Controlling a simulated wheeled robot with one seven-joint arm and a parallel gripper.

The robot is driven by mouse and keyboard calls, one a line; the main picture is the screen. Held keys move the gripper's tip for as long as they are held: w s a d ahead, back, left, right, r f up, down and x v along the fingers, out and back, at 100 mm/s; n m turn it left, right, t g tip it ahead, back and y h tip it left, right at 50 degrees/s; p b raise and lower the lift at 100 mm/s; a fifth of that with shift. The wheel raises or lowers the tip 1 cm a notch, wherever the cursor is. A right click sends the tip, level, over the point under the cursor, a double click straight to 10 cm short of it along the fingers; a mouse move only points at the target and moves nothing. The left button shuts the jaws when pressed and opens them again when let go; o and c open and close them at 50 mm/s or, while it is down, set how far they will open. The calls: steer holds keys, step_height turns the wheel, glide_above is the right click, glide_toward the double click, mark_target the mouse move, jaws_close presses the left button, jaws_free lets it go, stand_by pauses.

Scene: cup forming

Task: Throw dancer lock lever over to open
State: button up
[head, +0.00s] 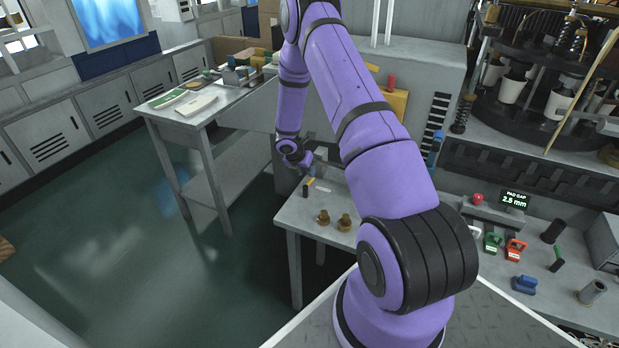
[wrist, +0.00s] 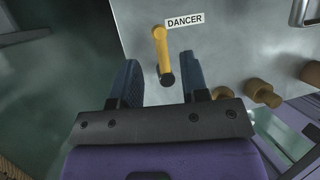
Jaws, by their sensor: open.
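The dancer lock lever (wrist: 160,47) is a yellow bar with a dark knob at its lower end. It is mounted on a grey metal panel (wrist: 225,50) beside a white label (wrist: 184,20) reading DANCER. My gripper (wrist: 160,78) is open in the wrist view, with one dark blue finger on each side of the lever's knob end. I cannot tell whether either finger touches it.
Several brown cylindrical knobs (wrist: 262,95) stick out right of the lever, near my right finger. A metal handle (wrist: 302,12) is at the upper right. A small table (head: 318,208) with brass pieces (head: 345,222) stands near my arm. Green floor (head: 120,240) is open at left.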

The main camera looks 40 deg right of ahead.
steer(key=shift+x, duration=2.2)
jaws_close()
